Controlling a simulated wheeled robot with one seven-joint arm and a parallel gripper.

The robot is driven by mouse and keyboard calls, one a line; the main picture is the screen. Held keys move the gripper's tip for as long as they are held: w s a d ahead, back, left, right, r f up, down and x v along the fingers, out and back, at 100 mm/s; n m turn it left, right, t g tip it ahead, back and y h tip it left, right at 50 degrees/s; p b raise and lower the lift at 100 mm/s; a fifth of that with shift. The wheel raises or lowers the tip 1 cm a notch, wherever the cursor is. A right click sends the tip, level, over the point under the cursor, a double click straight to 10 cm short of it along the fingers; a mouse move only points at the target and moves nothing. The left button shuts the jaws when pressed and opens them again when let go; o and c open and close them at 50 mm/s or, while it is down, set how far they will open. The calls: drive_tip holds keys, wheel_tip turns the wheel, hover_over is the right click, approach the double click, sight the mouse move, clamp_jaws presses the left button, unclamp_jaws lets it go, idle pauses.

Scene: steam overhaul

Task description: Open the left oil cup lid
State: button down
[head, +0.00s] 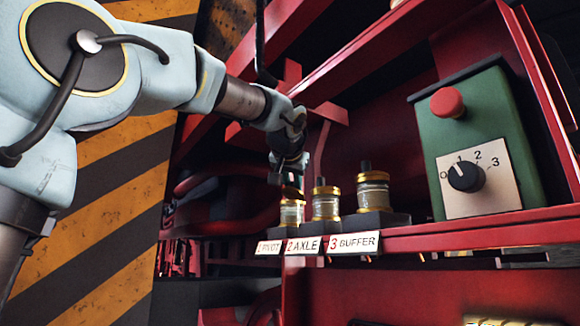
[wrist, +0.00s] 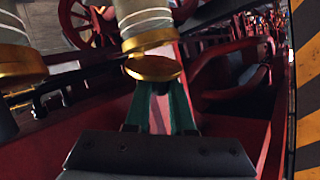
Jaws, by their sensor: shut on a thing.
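Three glass oil cups with gold lids stand in a row on the red ledge in the head view. The left oil cup (head: 291,213) is behind the label "1 PIVOT" (head: 269,247). My gripper (head: 290,188) is right at its top and hides most of its lid. The wrist view, which looks inverted, shows a cup's gold lid (wrist: 153,66) close to the fingertips. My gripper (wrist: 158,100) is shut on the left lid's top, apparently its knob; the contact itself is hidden.
The middle cup (head: 325,204) and right cup (head: 373,192), both with black knobs, stand close to the right. A green control box (head: 475,140) with a red button and dial is further right. Red beams and a striped panel (head: 110,200) surround the arm.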

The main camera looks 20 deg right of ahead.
sight(303, 201)
drive_tip(key=d+r+m+y+p, duration=0.1)
drive_tip(key=p, duration=0.2)
drive_tip(key=shift+r+g, duration=0.2)
drive_tip(key=shift+g, duration=0.2)
drive_tip(key=shift+w+d+m+g+y+p, duration=0.1)
drive_tip(key=shift+d+m+g+y+p, duration=0.3)
drive_tip(key=shift+y+p, duration=0.45)
drive_tip(key=shift+w+d+f+m+g+y+p, duration=0.1)
drive_tip(key=shift+d+f+m+g+y+p, duration=0.15)
drive_tip(key=shift+d+m+y+p, duration=0.5)
drive_tip(key=shift+w+d+m+g+y, duration=0.1)
drive_tip(key=shift+d+m+g+y, duration=0.15)
drive_tip(key=shift+y, duration=0.35)
drive_tip(key=shift+w+d+m+g+y, duration=0.1)
drive_tip(key=shift+d+m+g+y, duration=0.15)
drive_tip(key=shift+y, duration=0.35)
drive_tip(key=shift+a, duration=0.1)
drive_tip(key=c, duration=0.8)
unclamp_jaws()
drive_tip(key=shift+o, duration=0.2)
